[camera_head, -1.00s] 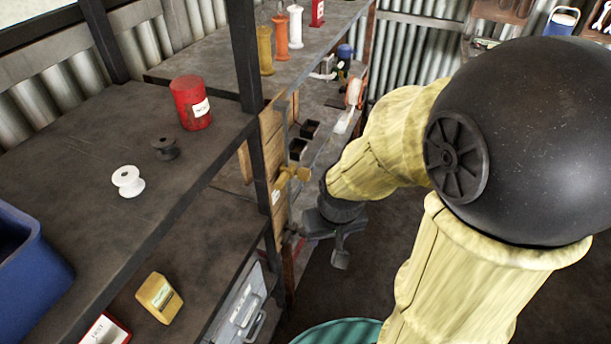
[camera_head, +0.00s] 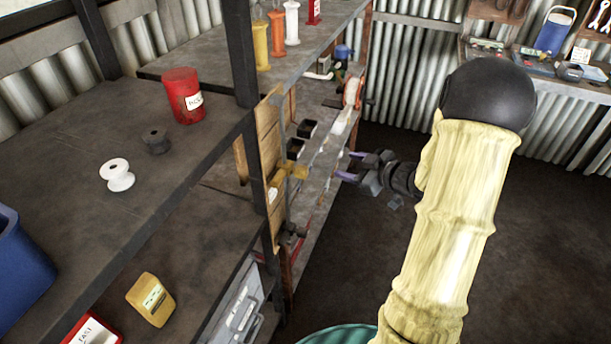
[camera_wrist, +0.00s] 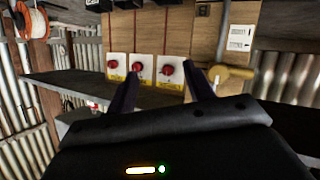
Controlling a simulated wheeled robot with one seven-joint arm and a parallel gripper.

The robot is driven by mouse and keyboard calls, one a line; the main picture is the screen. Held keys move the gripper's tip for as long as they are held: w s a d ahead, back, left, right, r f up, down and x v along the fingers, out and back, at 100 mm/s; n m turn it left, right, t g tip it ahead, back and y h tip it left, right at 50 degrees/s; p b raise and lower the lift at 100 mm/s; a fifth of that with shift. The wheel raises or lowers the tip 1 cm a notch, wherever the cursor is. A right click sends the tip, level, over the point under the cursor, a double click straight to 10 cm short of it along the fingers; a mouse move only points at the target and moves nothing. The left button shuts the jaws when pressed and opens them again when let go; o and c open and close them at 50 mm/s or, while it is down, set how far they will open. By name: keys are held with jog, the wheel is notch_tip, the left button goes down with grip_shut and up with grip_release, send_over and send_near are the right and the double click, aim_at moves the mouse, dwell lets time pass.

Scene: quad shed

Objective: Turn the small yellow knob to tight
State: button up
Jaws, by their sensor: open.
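The small yellow knob (camera_head: 292,170) sticks out from the front edge of a wooden board (camera_head: 268,150) on the shelf's side in the head view. In the wrist view a yellow knob (camera_wrist: 236,73) shows at the right, beside the right finger and outside the gap between the fingers. My gripper (camera_head: 352,166) is open and empty, with purple fingers pointing left toward the shelf, apart from the knob and to its right. In the wrist view my gripper (camera_wrist: 162,78) faces the wooden board. A white card with arrows (camera_wrist: 240,38) sits above the knob.
Red rotary switches (camera_wrist: 137,68) on white and yellow plates line the board left of the knob. A shelf post (camera_head: 246,60) stands near the knob. A red can (camera_head: 185,96) and white spool (camera_head: 117,174) are on the near shelf. Floor at right is open.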

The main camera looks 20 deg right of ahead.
aim_at(307, 174)
jog(key=s+d+n+g+y, duration=0.2)
jog(key=s+n+y, duration=0.1)
jog(key=s+y, duration=0.5)
jog(key=shift+s+d+f+n+b, duration=0.25)
jog(key=shift+s+f+n+b, duration=0.05)
jog(key=shift+s+b, duration=0.15)
jog(key=shift+w+a, duration=0.1)
jog(key=shift+w, duration=0.05)
jog(key=p+x, duration=0.3)
jog(key=x, duration=1.3)
jog(key=shift+w+a+r, duration=0.15)
jog(key=shift+w+a, duration=0.05)
jog(key=shift+a, duration=0.05)
jog(key=shift+w+a, duration=0.15)
jog(key=shift+w, duration=0.15)
jog(key=shift+s, duration=0.2)
jog(key=shift+a, duration=0.1)
jog(key=c, duration=1)
